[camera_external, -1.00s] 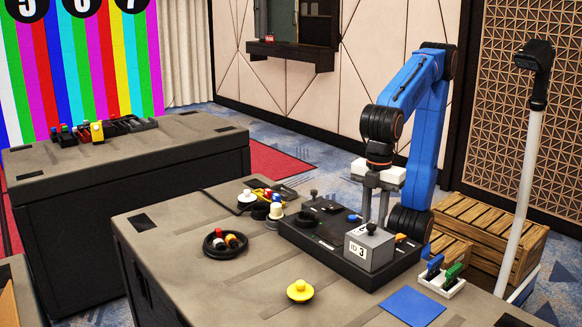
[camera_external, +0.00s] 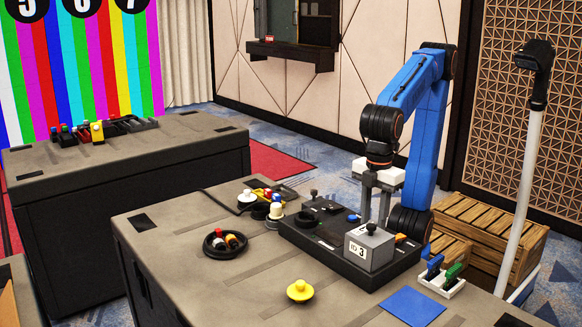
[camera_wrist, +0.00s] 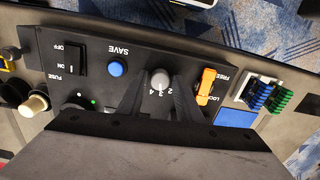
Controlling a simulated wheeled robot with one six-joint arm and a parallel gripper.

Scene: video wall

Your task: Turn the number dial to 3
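The number dial (camera_wrist: 160,79) is a small grey knob on a black control panel (camera_wrist: 138,48). In the wrist view the digits 2, 3 and 4 show just below it, and its pointer is too small to read. My gripper (camera_wrist: 159,76) points at the panel with one finger on each side of the dial. A narrow gap seems to show beside the knob, so the fingers look open around it. In the external view my gripper (camera_external: 376,218) reaches down behind a grey box marked ID 3 (camera_external: 369,249), which hides the dial and fingertips.
The panel also carries a blue SAVE button (camera_wrist: 116,67), an orange lock switch (camera_wrist: 206,86) and a black on/off switch (camera_wrist: 75,57).

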